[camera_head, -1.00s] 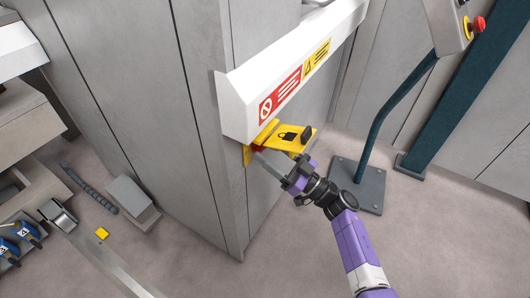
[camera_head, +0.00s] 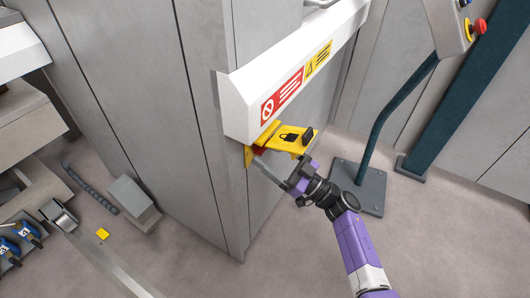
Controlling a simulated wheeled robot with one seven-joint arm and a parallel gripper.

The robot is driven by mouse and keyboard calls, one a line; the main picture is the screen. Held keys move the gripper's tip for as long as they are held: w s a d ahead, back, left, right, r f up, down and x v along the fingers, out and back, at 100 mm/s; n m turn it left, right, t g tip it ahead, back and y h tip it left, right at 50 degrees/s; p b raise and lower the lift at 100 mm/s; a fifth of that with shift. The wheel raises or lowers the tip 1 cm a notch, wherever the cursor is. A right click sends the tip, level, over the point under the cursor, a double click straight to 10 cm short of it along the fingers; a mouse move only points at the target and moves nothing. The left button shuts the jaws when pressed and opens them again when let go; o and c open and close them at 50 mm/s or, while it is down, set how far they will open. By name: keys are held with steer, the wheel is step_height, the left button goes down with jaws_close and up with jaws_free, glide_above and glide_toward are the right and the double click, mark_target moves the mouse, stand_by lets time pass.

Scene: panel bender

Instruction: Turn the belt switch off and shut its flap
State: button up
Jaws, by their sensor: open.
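The belt switch's yellow flap (camera_head: 287,136) sticks out from the grey cabinet just below the white sloped hood. It is raised, with a padlock mark and a small black block on its top. A bit of red, seemingly the switch (camera_head: 260,150), shows beneath the flap; most of it is hidden, so its setting cannot be told. My gripper (camera_head: 274,171) is open below the flap, with its fingers pointing up and left toward the switch. Whether a finger touches the switch cannot be told.
The white hood (camera_head: 297,75) with red and yellow labels overhangs the switch. A teal post on a grey base plate (camera_head: 358,187) stands to the right, carrying a panel with a red button (camera_head: 478,26). The floor below my gripper is clear.

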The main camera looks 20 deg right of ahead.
steer(key=p+v, duration=0.1)
steer(key=v, duration=0.6)
steer(key=shift+s, duration=0.35)
steer(key=s+a+f+m+t+h, duration=0.1)
steer(key=s+a+m+t+h, duration=0.15)
steer(key=s+h, duration=0.45)
steer(key=s+a+m+t+h, duration=0.1)
steer(key=s+a+m+h, duration=0.2)
steer(key=s, duration=0.7)
steer(key=s+d+r+m+g+h, duration=0.1)
steer(key=s+r+g+h, duration=0.15)
steer(key=s, duration=0.75)
steer(key=s+r+m+g+h, duration=0.1)
steer(key=s+r+g, duration=0.3)
steer(key=s, duration=0.6)
step_height(320, 180, up, 20)
steer(key=p, duration=2)
steer(key=shift+s+r, duration=0.15)
steer(key=shift+s, duration=0.05)
